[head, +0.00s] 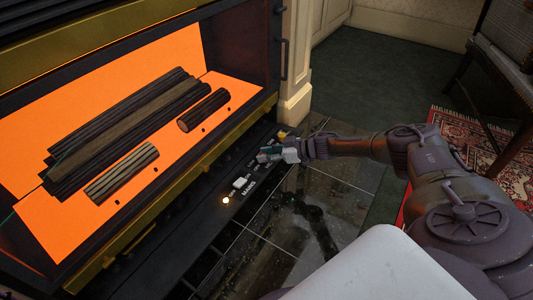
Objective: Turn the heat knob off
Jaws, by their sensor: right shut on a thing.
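The fireplace's dark control strip (215,222) runs along its front lower edge. My right gripper (268,154) reaches in from the right and is low at the far part of this strip. It is shut on the heat knob, which its fingers mostly hide, so I cannot read the knob's setting. A white switch (240,183) marked MAINS sits nearer on the strip, with a small glowing light (226,200) beside it. My left gripper is not in view.
The fire's bed (60,225) glows orange under several dark logs (130,130). A white pillar (295,75) stands just beyond the strip. Dark hearth tiles (335,195) lie in front. A patterned rug (455,130) and a dark chair (500,70) are at the right.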

